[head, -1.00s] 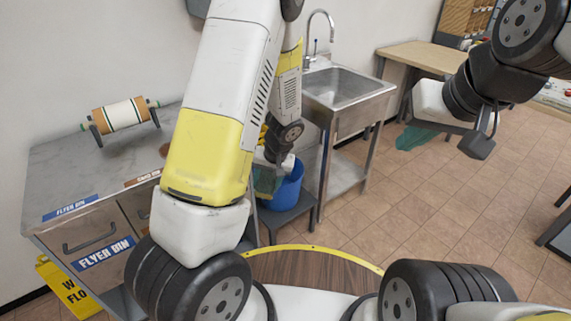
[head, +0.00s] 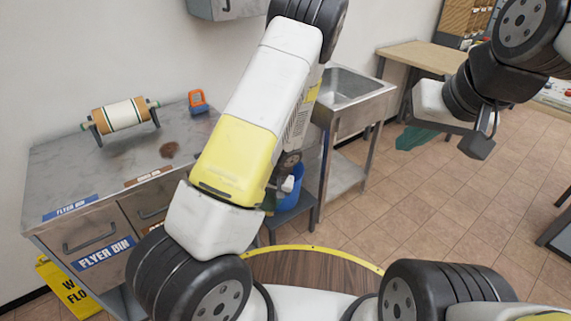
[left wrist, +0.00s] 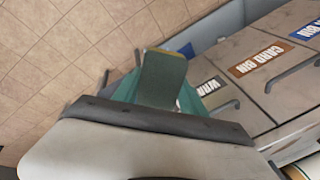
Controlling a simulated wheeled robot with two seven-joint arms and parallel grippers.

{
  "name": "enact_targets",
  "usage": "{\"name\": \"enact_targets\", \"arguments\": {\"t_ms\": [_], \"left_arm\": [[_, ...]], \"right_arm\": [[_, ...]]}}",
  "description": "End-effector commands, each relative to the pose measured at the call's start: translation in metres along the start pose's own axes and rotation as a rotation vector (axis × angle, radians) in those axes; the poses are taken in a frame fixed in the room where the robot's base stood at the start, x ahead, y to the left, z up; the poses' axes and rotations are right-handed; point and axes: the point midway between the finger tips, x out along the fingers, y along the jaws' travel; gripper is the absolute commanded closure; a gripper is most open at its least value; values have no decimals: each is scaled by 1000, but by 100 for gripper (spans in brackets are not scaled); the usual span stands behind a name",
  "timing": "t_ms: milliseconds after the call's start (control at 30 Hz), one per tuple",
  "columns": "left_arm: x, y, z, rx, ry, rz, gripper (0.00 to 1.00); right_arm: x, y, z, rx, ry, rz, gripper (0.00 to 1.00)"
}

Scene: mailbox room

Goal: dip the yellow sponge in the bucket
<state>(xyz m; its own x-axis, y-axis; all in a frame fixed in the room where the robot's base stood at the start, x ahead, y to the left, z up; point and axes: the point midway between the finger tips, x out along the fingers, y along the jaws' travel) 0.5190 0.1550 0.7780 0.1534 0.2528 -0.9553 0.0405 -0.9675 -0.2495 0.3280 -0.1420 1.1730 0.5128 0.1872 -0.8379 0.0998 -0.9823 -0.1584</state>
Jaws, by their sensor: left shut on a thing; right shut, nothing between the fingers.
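In the left wrist view my left gripper (left wrist: 160,98) is shut on the sponge (left wrist: 162,80), with teal fingers on either side. The sponge shows a dark green face and a thin yellow edge at its top. In the head view my left forearm hides most of this gripper; a small green patch of the sponge (head: 269,202) shows beside the arm, left of the bucket. The blue bucket (head: 296,184) stands on a low grey platform, partly hidden by my arm. My right gripper (head: 416,138) is shut and empty, at the upper right, far from the bucket.
A metal sink (head: 352,88) stands just behind and right of the bucket. A grey counter (head: 75,160) with drawers, a paper roll (head: 124,116) and an orange device (head: 198,102) is at left. A yellow floor sign (head: 68,290) stands below.

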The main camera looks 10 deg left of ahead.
Motion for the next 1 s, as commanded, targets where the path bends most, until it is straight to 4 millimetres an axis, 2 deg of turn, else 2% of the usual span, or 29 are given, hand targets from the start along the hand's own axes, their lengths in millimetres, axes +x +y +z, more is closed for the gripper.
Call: {"name": "enact_targets", "arguments": {"t_ms": [1000], "left_arm": [[79,20,14,2,-2,-1,83]], "right_arm": [[0,0,0,0,0,0,100]]}}
